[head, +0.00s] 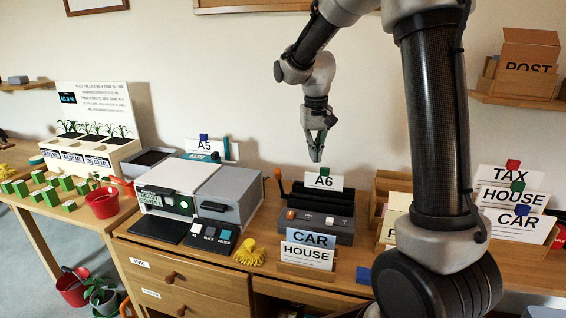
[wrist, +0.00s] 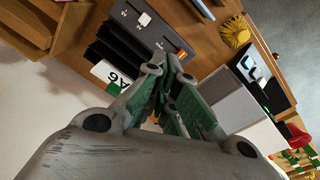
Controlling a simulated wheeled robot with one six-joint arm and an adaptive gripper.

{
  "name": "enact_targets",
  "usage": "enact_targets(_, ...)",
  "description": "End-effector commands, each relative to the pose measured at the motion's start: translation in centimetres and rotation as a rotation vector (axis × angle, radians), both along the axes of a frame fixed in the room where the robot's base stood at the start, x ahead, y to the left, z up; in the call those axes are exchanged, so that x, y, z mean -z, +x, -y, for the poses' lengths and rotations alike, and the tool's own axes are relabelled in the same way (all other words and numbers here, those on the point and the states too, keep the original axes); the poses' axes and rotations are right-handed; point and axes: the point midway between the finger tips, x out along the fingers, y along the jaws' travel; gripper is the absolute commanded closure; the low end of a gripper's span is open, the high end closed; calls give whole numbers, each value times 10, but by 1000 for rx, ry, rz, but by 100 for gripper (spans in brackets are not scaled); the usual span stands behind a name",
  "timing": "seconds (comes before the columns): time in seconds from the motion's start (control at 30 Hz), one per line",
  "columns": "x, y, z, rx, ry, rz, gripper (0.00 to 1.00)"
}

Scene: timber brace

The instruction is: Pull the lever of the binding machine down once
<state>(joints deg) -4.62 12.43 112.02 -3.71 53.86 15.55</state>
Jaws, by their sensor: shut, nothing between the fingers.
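The binding machine (head: 325,222) is a dark grey box with black slots on the desk, with an A6 card (head: 322,181) standing at its back. My gripper (head: 316,157) is shut and empty. It hangs in the air above and behind the A6 card, to the right of the lever and apart from it. In the wrist view, the machine (wrist: 116,42) shows beyond my gripper (wrist: 166,72). I cannot make out the lever there; my fingers may hide it.
A grey printer-like machine (head: 225,188) stands left of the binding machine. A CAR HOUSE card holder (head: 309,270) stands in front. Wooden card racks (head: 389,184) are to the right.

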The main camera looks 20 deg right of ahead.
Motion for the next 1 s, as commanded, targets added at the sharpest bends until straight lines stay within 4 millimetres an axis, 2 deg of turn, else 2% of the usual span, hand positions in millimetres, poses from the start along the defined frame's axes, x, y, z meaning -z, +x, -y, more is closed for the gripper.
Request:
enact_targets(0.03,11,23,-3,32,-4,-1,100)
enact_targets(0.1,23,56,-6,93,-9,10,100)
enact_targets(0.27,42,131,-13,270,-10,75,100)
enact_targets(0.33,35,165,-14,376,2,137,100)
enact_targets(0.4,11,187,-14,474,25,207,100)
enact_targets(0.47,2,196,-14,542,39,236,100)
enact_targets(0.6,1,197,-14,648,54,248,100)
enact_targets(1.0,2,196,-13,678,59,248,100)
